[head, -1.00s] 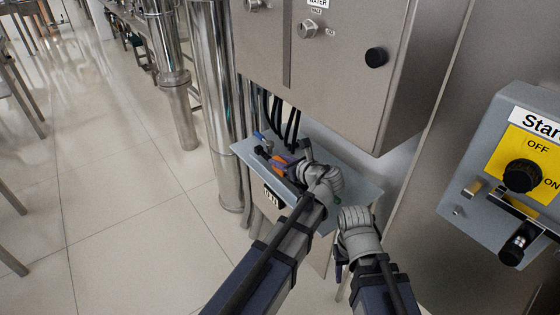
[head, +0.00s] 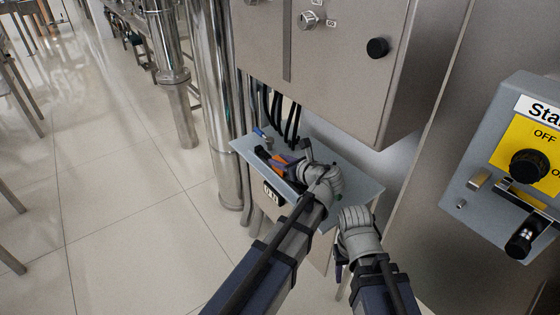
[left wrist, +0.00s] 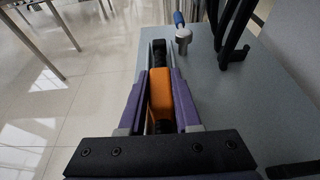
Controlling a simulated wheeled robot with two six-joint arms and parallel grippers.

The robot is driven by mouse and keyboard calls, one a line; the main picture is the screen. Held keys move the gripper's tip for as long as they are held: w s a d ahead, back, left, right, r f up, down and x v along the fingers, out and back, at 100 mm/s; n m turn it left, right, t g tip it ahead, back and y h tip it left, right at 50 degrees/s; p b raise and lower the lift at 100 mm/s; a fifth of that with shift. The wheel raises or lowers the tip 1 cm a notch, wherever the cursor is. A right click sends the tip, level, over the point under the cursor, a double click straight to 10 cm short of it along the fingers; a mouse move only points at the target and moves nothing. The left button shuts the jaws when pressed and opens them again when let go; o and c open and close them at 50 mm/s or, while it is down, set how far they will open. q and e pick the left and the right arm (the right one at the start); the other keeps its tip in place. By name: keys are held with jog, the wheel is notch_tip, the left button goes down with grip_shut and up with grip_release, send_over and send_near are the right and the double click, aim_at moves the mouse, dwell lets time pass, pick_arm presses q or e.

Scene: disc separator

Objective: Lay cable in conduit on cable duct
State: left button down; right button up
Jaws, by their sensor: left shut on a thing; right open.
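My left gripper (head: 281,163) is over the blue-grey shelf (head: 352,179) under the steel cabinet. In the left wrist view its two purple fingers (left wrist: 160,98) are shut on an orange piece (left wrist: 160,92) with black parts at its far end. The orange piece also shows small in the head view (head: 278,160). Several black cables (head: 284,122) hang from the cabinet to the back of the shelf, and they show in the left wrist view (left wrist: 232,30). I cannot tell which part is the conduit or duct. My right gripper (head: 341,258) is open beside the shelf's front right, its fingers mostly hidden.
A blue-handled valve (left wrist: 182,32) stands on the shelf close beyond the orange piece. The steel cabinet (head: 330,60) overhangs the shelf. A control box with a yellow panel (head: 530,155) is at the right. Steel pipes (head: 212,90) stand left; open floor (head: 120,220) lies further left.

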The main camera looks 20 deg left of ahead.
pick_arm(q)
jog(key=shift+f, duration=0.25)
pick_arm(e)
jog(key=shift+f, duration=0.25)
pick_arm(q)
jog(key=c, duration=0.5)
grip_release()
